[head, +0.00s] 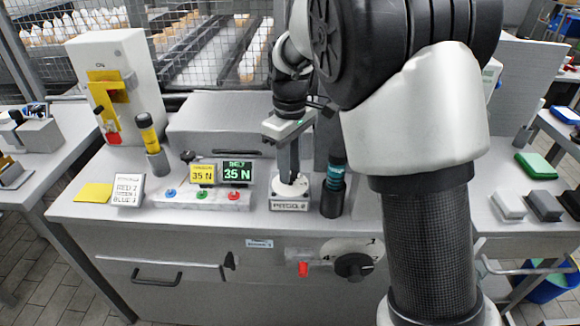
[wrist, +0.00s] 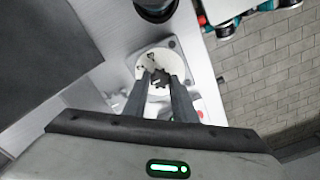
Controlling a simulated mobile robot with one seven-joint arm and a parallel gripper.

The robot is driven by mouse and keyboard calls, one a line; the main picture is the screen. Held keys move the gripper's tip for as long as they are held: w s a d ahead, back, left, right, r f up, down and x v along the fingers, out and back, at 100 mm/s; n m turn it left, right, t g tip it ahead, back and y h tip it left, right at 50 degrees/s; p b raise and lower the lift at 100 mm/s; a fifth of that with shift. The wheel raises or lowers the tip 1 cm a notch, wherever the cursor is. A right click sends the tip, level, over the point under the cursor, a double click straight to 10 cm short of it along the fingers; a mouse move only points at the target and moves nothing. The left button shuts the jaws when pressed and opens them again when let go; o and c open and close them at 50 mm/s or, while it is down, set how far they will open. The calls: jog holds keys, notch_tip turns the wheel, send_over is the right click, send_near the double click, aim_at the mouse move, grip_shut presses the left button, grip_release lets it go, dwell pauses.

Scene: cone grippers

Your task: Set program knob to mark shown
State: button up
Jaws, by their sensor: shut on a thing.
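The program knob (wrist: 160,79) is a small dark knob on a round white dial (wrist: 146,68) with dark marks around its edge. In the head view the dial (head: 291,188) sits on the bench top, with a small lettered plate (head: 290,205) in front that seems to read "PROG" and a 2. My gripper (head: 291,178) points down onto the dial. In the wrist view my gripper (wrist: 161,82) is shut on the knob, one finger on each side. The fingers hide part of the knob and dial, so its exact pointing direction is hard to tell.
A dark cylinder holder (head: 332,197) stands right beside the dial. To the left are a yellow and a green display (head: 236,173), both reading 35 N, above several coloured buttons, and a lettered card (head: 128,190). Another black knob (head: 353,266) is on the front panel.

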jog(key=shift+r+p, duration=0.1)
jog(key=shift+p, duration=0.2)
jog(key=shift+r+m+p, duration=0.1)
jog(key=shift+m+p, duration=0.45)
jog(key=shift+m, duration=0.15)
jog(key=shift+m+p, duration=1)
jog(key=shift+m, duration=0.2)
jog(key=shift+m+p, duration=1.6)
jog(key=shift+m, duration=0.9)
jog(key=o, duration=1)
jog(key=shift+f, duration=0.2)
jog(key=shift+o, duration=0.2)
notch_tip(320, 180, up, 18)
jog(key=p, duration=0.3)
jog(key=shift+f, duration=0.25)
